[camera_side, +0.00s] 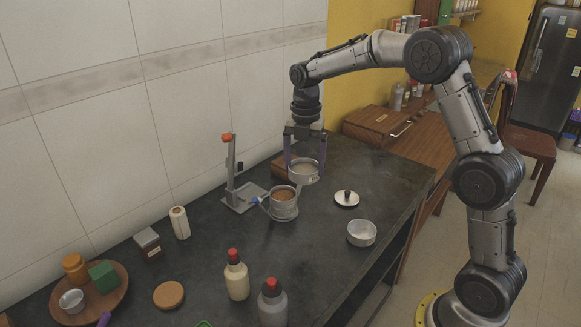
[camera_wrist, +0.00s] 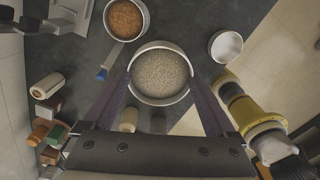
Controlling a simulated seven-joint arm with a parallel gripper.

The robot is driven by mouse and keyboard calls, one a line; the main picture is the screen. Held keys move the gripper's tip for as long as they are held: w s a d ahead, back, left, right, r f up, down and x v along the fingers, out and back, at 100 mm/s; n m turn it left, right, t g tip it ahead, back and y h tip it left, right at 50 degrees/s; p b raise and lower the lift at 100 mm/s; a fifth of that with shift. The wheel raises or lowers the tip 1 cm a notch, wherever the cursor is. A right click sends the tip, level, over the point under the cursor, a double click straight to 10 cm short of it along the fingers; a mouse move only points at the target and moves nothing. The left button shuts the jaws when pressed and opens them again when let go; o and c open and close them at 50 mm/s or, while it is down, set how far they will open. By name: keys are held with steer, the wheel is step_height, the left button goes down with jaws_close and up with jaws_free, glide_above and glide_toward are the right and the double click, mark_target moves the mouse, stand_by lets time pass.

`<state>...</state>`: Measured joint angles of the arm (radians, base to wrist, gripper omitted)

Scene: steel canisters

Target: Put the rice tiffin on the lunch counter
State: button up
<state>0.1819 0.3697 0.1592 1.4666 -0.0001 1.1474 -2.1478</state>
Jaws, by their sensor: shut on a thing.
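The rice tiffin (camera_side: 303,178), a round steel bowl filled with pale grains, is held between the two fingers of my gripper (camera_side: 304,170). In the wrist view the tiffin (camera_wrist: 161,76) sits between the fingertips, its grain surface roughly level. In the side view it appears above and just behind a steel tiffin stack (camera_side: 284,210) with orange-brown food in its top. That food tiffin (camera_wrist: 125,20) is apart from the held one in the wrist view. The dark counter (camera_side: 225,245) lies below; I take it as the lunch counter.
An upright metal stand (camera_side: 231,165) with an orange top is left of the stack. An empty steel bowl (camera_side: 361,233) and white lid (camera_side: 347,199) are right. Bottles (camera_side: 236,278), a wooden disc (camera_side: 168,295) and a round tray (camera_side: 112,301) are at front.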

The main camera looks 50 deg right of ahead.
steer(key=s+d+f+m, duration=0.2)
steer(key=s+d, duration=0.3)
steer(key=s, duration=0.7)
steer(key=s+d+f+m, duration=0.2)
steer(key=s+d+f, duration=0.15)
steer(key=s, duration=0.95)
steer(key=shift+m, duration=0.3)
steer(key=w+d+f, duration=0.2)
steer(key=w+d, duration=0.1)
steer(key=w+d+f, duration=0.5)
steer(key=w+d, duration=0.1)
steer(key=shift+w+d+f, duration=0.15)
steer(key=shift+w+d, duration=0.05)
steer(key=shift+w, duration=0.15)
steer(key=shift+w+d+f, duration=0.35)
steer(key=shift+w+f, duration=0.1)
steer(key=shift+f, duration=1.8)
